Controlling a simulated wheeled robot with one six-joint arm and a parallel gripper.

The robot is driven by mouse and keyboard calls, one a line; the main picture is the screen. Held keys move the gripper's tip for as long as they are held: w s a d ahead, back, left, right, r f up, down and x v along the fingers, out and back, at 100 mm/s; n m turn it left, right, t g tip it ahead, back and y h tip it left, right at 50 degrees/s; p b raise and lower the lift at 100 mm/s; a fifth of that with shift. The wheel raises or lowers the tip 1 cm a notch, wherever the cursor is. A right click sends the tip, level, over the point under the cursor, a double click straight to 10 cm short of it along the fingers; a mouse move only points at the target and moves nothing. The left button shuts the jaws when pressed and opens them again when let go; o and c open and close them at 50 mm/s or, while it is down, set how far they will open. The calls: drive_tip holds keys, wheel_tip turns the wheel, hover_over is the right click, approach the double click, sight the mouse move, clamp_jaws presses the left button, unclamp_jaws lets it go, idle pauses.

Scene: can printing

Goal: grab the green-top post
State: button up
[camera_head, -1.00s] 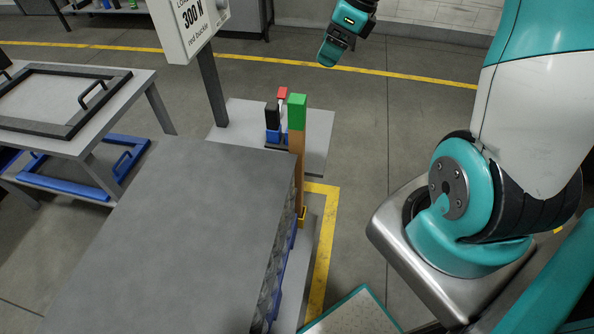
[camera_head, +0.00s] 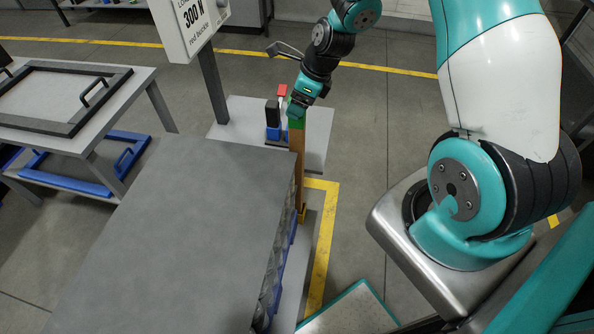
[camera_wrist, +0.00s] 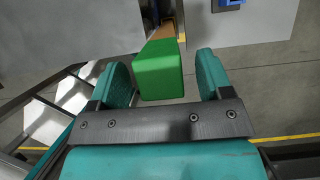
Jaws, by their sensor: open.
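The green-top post (camera_head: 297,149) stands upright, a brown shaft with a green top, beside the right side of the grey table. In the head view my gripper (camera_head: 298,112) is at its top and covers much of the green part. In the wrist view the green top (camera_wrist: 159,78) lies between the two teal fingers of my gripper (camera_wrist: 164,80). The fingers are open, with a gap on each side of the green block. The gap looks wider on the right. The lower post is mostly hidden in the wrist view.
The grey table (camera_head: 190,230) fills the lower middle. A device with black, blue and red parts (camera_head: 273,118) stands just behind the post on a light base plate (camera_head: 318,140). A sign on a post (camera_head: 190,22) stands behind. Open floor lies to the right.

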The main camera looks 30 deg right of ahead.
drive_tip(key=shift+w+a+f, duration=0.1)
drive_tip(key=shift+f, duration=0.3)
drive_tip(key=shift+c, duration=0.4)
clamp_jaws()
drive_tip(key=shift+r, duration=0.1)
